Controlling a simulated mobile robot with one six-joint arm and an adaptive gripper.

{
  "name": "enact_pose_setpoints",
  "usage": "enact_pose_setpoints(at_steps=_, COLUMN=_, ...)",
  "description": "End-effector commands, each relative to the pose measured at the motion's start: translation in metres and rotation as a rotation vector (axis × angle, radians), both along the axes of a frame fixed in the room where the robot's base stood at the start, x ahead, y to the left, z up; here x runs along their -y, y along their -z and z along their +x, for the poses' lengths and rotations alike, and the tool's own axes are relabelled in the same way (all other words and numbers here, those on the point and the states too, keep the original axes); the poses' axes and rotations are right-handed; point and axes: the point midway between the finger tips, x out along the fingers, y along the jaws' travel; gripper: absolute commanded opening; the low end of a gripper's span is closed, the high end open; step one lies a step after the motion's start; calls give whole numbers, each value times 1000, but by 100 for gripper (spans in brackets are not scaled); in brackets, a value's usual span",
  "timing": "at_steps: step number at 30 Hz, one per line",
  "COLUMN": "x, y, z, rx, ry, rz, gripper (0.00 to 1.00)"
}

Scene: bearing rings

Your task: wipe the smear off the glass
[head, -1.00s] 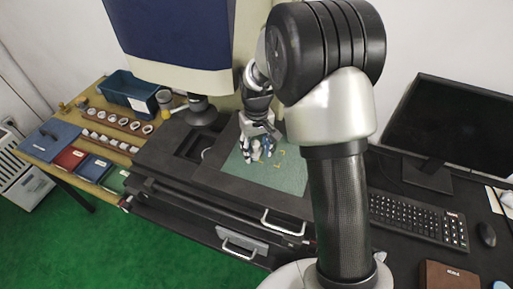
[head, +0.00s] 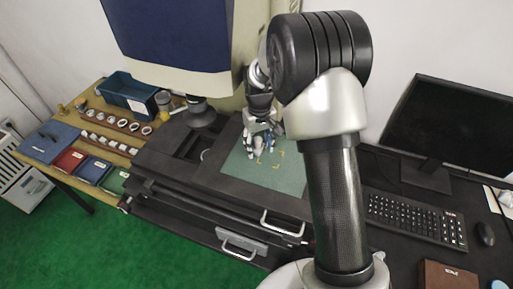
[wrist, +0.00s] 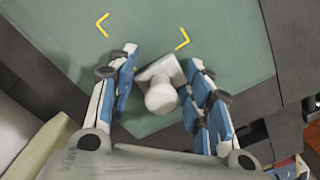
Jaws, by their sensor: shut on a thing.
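The greenish glass plate (head: 287,180) with yellow corner marks lies in the dark stage; it fills much of the wrist view (wrist: 140,25). My gripper (head: 257,154) is low over the plate's far part. In the wrist view my gripper (wrist: 160,92) has its blue-and-grey fingers on either side of a pale, knobbed block (wrist: 161,94), and it is shut on this block. The block's underside is hidden, so I cannot tell whether it touches the glass. I cannot make out a smear in either view.
A blue bin (head: 128,95), rows of rings and coloured trays (head: 92,170) stand on the wooden table at left. The large blue-and-cream machine head (head: 175,40) overhangs the stage's back. A monitor (head: 455,135) and keyboard (head: 417,221) are at right.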

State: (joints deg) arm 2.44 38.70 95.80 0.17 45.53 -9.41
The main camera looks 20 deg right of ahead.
Motion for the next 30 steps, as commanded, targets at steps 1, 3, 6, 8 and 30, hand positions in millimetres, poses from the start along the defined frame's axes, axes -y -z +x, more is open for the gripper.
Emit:
enact_pose_setpoints(at_steps=1, x=2, y=-1, z=3, rx=0, ry=1, rz=0, gripper=19)
enact_pose_setpoints(at_steps=3, x=4, y=-1, z=6, rx=0, ry=0, rz=0, gripper=19)
enact_pose_setpoints(at_steps=6, x=5, y=0, z=8, rx=1, ry=0, rz=0, gripper=19)
enact_pose_setpoints(at_steps=8, x=5, y=1, z=8, rx=0, ry=0, rz=0, gripper=19)
enact_pose_setpoints(at_steps=30, x=-19, y=10, z=-29, rx=-11, ry=0, rz=1, gripper=16)
